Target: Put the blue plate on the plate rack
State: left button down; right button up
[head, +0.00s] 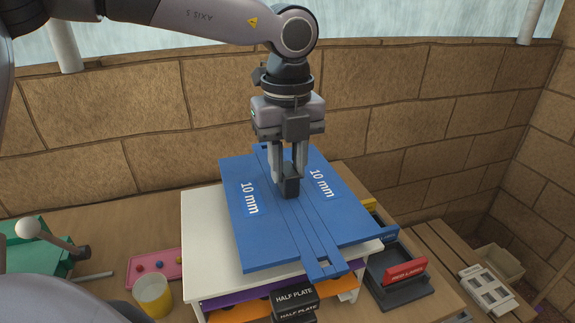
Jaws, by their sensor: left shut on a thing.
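The blue plate (248,228), marked "10 mm" on both halves, lies on top of a white rack (198,235). Its right and front edges reach to the rack's edges or slightly past them. My left gripper (289,188) comes down from above onto the middle of the plate. It is shut on a dark block-like handle on the plate. The contact between fingers and handle is partly hidden. Purple and orange layers show in the rack below the white top. I see no right gripper in the head view.
Black "HALF PLATE" blocks (294,294) stand in front of the rack. A dark tray with a red labelled piece (405,272) is at right. A yellow cup (153,295), pink tray (153,267) and green machine with a lever (35,250) are at left. A brick wall closes the back.

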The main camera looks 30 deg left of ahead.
pick_arm(q)
jog(key=shift+f, duration=0.4)
jog(key=shift+f, duration=0.1)
jog(key=c, duration=0.9)
grip_release()
notch_tip(320, 180, up, 12)
jog(key=shift+r, duration=0.15)
